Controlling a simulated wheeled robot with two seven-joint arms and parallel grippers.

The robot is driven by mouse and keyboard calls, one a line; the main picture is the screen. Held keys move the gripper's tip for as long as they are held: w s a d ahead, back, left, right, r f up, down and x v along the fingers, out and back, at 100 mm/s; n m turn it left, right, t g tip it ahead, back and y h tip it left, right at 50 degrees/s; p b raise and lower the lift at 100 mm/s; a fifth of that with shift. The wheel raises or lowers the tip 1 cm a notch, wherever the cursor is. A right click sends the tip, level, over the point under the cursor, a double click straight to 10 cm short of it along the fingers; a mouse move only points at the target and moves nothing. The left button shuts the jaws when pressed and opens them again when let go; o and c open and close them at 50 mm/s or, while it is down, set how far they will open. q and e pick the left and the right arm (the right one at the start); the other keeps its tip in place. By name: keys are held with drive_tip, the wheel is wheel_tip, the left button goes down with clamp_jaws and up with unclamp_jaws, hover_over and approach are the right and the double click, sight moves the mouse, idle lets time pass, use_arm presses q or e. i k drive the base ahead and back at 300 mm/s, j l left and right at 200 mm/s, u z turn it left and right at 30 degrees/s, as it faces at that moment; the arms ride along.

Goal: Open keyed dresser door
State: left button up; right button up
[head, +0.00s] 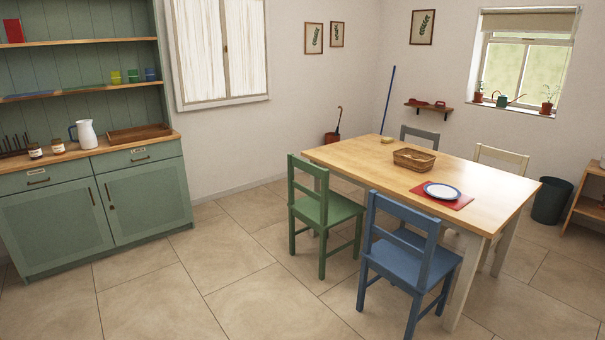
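A green dresser (187,190) stands at the left, with open shelves above a wooden counter. Below the counter are two drawers with dark handles and two panelled doors. The left door (55,220) and the right door (148,200) both look shut. Upright dark handles (92,196) (108,193) sit near where the doors meet. A small brass-coloured spot (112,208) shows under the right door's handle; I cannot tell if it is a keyhole or a key. Neither of my grippers is in view.
The counter holds a white jug (87,134), jars (58,146) and a wooden tray (138,134). A wooden table (345,153) with a green chair (325,208) and a blue chair (408,255) stands centre right. The tiled floor (235,265) before the dresser is clear.

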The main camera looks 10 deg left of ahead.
sight(149, 199)
drive_tip(key=i+j+u, duration=0.25)
drive_tip(key=i+u, duration=0.15)
drive_tip(key=i+j+u, duration=0.1)
drive_tip(key=i+u, duration=0.7)
drive_tip(key=i+l+u, duration=0.15)
drive_tip(key=i+u, duration=0.25)
drive_tip(key=i+j, duration=0.1)
drive_tip(key=i, duration=0.5)
drive_tip(key=i+j+z, duration=0.15)
drive_tip(key=i, duration=0.45)
drive_tip(key=i+j, duration=0.1)
drive_tip(key=i, duration=0.45)
drive_tip(key=i+j+z, duration=0.75)
drive_tip(key=i+j, duration=0.35)
